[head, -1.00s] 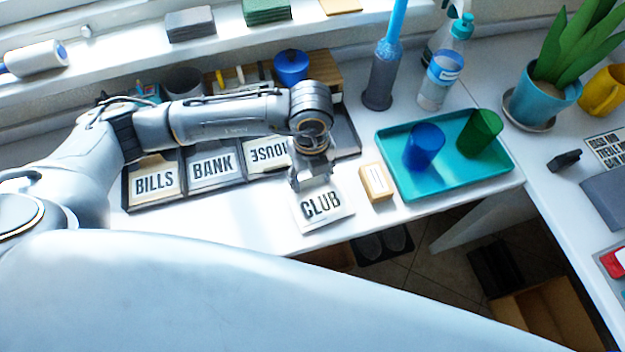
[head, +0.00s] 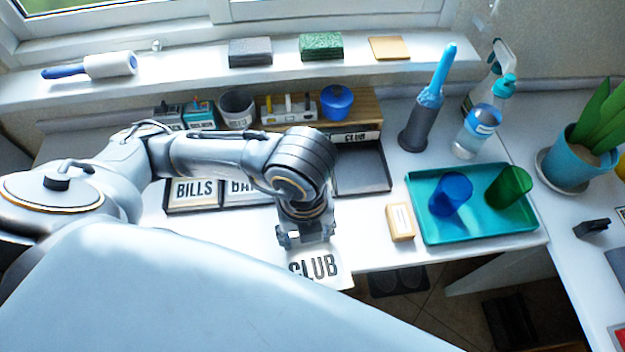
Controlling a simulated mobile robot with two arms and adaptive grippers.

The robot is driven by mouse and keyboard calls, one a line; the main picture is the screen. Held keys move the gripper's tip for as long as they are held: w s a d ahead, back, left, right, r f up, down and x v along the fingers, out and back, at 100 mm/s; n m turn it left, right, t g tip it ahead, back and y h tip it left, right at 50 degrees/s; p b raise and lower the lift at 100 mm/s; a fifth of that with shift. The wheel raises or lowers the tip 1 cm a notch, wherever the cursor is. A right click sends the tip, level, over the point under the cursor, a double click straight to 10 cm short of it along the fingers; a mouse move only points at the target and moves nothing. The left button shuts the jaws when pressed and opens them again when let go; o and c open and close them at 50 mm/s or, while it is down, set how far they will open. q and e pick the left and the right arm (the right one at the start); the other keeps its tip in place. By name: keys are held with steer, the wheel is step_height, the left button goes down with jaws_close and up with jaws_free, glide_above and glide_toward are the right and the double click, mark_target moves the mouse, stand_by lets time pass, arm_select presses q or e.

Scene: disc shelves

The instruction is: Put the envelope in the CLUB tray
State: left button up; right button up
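A flat white envelope (head: 322,268) marked CLUB is at the table's front edge, in front of the trays. My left gripper (head: 306,240) points down at its far edge and appears shut on it; the fingertips are partly hidden. Whether the envelope touches the table is unclear. In the row of dark trays, one is labelled BILLS (head: 194,190); beside it the BANK tray (head: 241,191) is partly covered by my arm. An empty dark tray (head: 362,172) at the row's right end has a small label behind it that seems to read CLUB. My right gripper is not in view.
A small tan box (head: 400,222) stands right of the envelope. A teal tray (head: 425,238) holds a blue cup (head: 451,193) and a green cup (head: 509,186). A brush in a grey holder (head: 421,125) and a spray bottle (head: 478,130) stand behind it. My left arm crosses the trays.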

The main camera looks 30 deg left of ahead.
arm_select(q)
steer(key=shift+s+a+r+p, duration=0.1)
steer(key=shift+s+r+p, duration=0.3)
steer(key=shift+p, duration=0.6)
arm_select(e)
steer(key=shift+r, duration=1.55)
